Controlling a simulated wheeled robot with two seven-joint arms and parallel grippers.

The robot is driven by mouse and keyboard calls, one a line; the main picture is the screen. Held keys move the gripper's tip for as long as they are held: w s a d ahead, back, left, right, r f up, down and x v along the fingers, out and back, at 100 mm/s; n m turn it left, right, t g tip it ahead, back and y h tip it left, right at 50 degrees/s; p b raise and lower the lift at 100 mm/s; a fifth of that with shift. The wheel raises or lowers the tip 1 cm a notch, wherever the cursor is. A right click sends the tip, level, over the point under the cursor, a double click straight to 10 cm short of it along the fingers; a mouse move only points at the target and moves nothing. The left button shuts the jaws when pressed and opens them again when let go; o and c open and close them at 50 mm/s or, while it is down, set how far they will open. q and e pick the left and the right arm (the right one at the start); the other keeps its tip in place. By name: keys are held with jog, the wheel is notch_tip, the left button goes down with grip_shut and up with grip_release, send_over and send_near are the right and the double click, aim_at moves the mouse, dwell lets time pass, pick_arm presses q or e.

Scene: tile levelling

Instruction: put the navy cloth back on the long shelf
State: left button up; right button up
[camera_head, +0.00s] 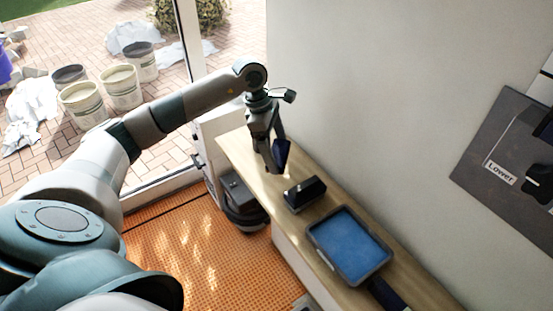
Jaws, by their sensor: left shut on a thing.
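My left arm reaches in from the left, and its gripper (273,164) points down above the far end of the long shelf (238,150). The gripper is shut on the navy cloth (283,151), a small dark blue piece that shows at the right side of the fingers. I cannot tell whether the cloth touches the shelf top. The long shelf is pale wood and runs along the white wall toward the lower right. My right gripper is not in view.
A black block-like object (305,194) stands on the shelf just nearer than my left gripper. A grey-rimmed tray with a blue inside (348,246) lies beyond it toward the lower right, then a dark item (386,295). A dark machine (240,201) stands on the orange floor beside the shelf.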

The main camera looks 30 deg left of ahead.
aim_at(274, 151)
pick_arm(q)
jog(key=shift+f+p, duration=0.35)
jog(key=shift+f, duration=0.15)
notch_tip(274, 151, down, 2)
jog(key=shift+f+p, duration=0.1)
jog(key=shift+p, duration=0.45)
jog(key=shift+f, duration=0.5)
jog(key=shift+f, duration=0.15)
jog(key=o, duration=0.8)
jog(key=shift+o, duration=0.2)
